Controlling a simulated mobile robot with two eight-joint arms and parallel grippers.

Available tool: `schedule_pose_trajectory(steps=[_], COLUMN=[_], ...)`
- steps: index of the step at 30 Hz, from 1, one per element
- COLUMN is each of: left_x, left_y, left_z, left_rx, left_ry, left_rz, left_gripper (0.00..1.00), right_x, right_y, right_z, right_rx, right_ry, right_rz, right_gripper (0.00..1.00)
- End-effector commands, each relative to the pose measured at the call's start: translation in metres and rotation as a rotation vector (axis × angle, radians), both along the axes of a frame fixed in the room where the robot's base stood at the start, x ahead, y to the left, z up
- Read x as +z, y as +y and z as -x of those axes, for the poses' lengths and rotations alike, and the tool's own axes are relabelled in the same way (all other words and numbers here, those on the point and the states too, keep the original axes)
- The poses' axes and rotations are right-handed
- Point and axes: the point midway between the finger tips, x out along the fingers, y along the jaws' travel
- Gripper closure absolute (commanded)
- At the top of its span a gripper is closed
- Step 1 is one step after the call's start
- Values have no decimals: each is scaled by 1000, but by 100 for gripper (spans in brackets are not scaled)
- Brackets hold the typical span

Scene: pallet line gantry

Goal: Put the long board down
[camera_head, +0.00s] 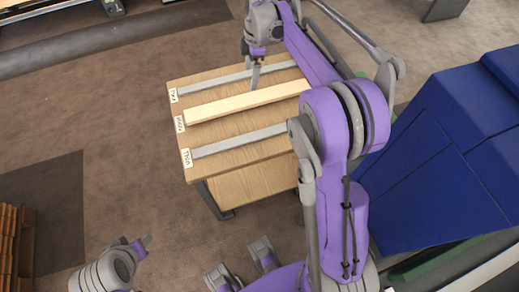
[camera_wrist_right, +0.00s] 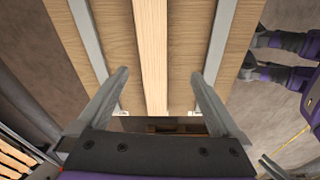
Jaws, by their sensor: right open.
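The long board (camera_head: 247,102) is pale wood and lies lengthwise on the wooden table (camera_head: 240,152), in the middle lane between two grey strips. In the right wrist view the board (camera_wrist_right: 152,50) runs up the middle, between the two fingers and apart from both. My right gripper (camera_head: 255,76) is open and empty, above the table close to the board's far side; the wrist view shows its spread fingers (camera_wrist_right: 158,78). My left gripper (camera_head: 142,242) is at the lower left, away from the table; its finger opening is unclear.
A grey strip (camera_head: 240,77) runs behind the board and another (camera_head: 238,141) in front. Small white labels (camera_head: 179,123) mark the table's left edge. A large blue block (camera_head: 440,160) stands to the right. Stacked brown wood (camera_head: 15,245) is at the lower left. Floor left of the table is clear.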

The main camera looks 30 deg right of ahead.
Motion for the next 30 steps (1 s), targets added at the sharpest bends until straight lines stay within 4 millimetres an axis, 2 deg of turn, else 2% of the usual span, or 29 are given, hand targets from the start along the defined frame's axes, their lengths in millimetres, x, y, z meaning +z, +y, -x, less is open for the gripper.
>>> schedule_pose_trajectory(steps=[3, 9, 14, 18, 21, 24, 30], left_x=[0, 0, 0, 0, 0, 0, 0], left_y=[0, 0, 0, 0, 0, 0, 0], left_z=[0, 0, 0, 0, 0, 0, 0], left_rx=[0, 0, 0, 0, 0, 0, 0], left_ry=[0, 0, 0, 0, 0, 0, 0], left_rz=[0, 0, 0, 0, 0, 0, 0], left_gripper=[50, 50, 50, 50, 50, 50, 50], right_x=[15, 21, 7, -16, -33, -45, -51], right_y=[35, 85, 116, 133, 140, 144, 146], right_z=[36, 112, 178, 230, 257, 273, 282], right_rx=[-170, -507, -770, -975, -1085, -1156, -1204], right_ry=[-27, -100, -165, -215, -239, -252, -259], right_rz=[18, 14, -33, -98, -145, -179, -201], right_gripper=[0, 0, 0, 0, 0, 0, 0])
